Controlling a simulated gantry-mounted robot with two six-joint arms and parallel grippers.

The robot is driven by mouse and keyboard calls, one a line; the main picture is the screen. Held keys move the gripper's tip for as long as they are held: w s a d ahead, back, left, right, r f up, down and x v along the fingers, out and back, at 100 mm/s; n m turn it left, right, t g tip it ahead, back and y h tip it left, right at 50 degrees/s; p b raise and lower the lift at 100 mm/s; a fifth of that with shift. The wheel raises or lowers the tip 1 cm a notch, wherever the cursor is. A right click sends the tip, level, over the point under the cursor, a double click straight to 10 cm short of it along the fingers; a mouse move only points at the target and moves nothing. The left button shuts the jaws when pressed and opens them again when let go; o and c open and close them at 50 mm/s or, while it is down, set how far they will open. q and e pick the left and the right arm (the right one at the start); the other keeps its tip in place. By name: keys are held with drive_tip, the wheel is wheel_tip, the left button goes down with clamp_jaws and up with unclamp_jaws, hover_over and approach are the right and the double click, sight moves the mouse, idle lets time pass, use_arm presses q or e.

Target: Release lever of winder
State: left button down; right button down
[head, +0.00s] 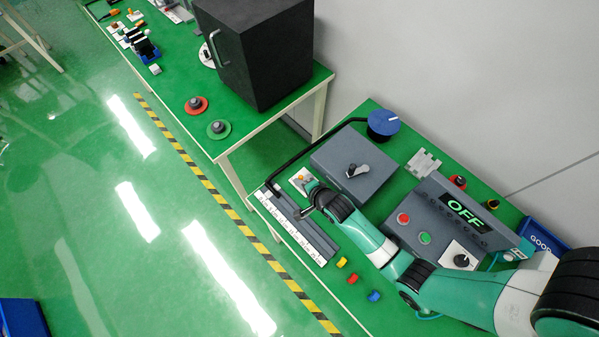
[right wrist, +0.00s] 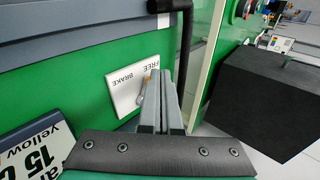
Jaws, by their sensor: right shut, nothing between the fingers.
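The lever's white plate (right wrist: 125,88), marked FREE and BRAKE, is in the right wrist view, just left of my right gripper (right wrist: 167,78). The small lever (right wrist: 143,90) stands on it beside the left finger, partly hidden; I cannot tell if they touch. My right gripper's fingers are together with nothing between them. In the head view the plate (head: 301,178) with an orange spot lies by the end of my right arm; my right gripper (head: 305,213) is small there. The blue-topped winder spool (head: 383,122) stands at the table's back. My left gripper is not in view.
A black bar (head: 310,147) runs from the spool to the front edge and passes close to the gripper in the wrist view. A grey box with a crank (head: 350,180) and a white-marked ruler strip (head: 295,225) flank the plate. An OFF panel (head: 450,215) stands right.

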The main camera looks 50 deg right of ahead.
idle(0.3)
drive_tip(key=shift+s+d, duration=0.25)
drive_tip(key=shift+s+p, duration=0.3)
drive_tip(key=shift+p, duration=0.1)
drive_tip(key=shift+s+r+p, duration=0.1)
drive_tip(key=shift+r+p, duration=0.1)
drive_tip(key=shift+p, duration=0.1)
drive_tip(key=p+v, duration=0.4)
drive_tip(key=shift+a+r, duration=0.15)
drive_tip(key=shift+r, duration=0.4)
drive_tip(key=s+a+r+p, duration=0.1)
drive_tip(key=p, duration=0.1)
drive_tip(key=s+a+r+p, duration=0.1)
drive_tip(key=s+a, duration=0.1)
drive_tip(key=shift+s+r+p, duration=0.1)
drive_tip(key=shift+r+p, duration=0.2)
drive_tip(key=shift+p, duration=0.1)
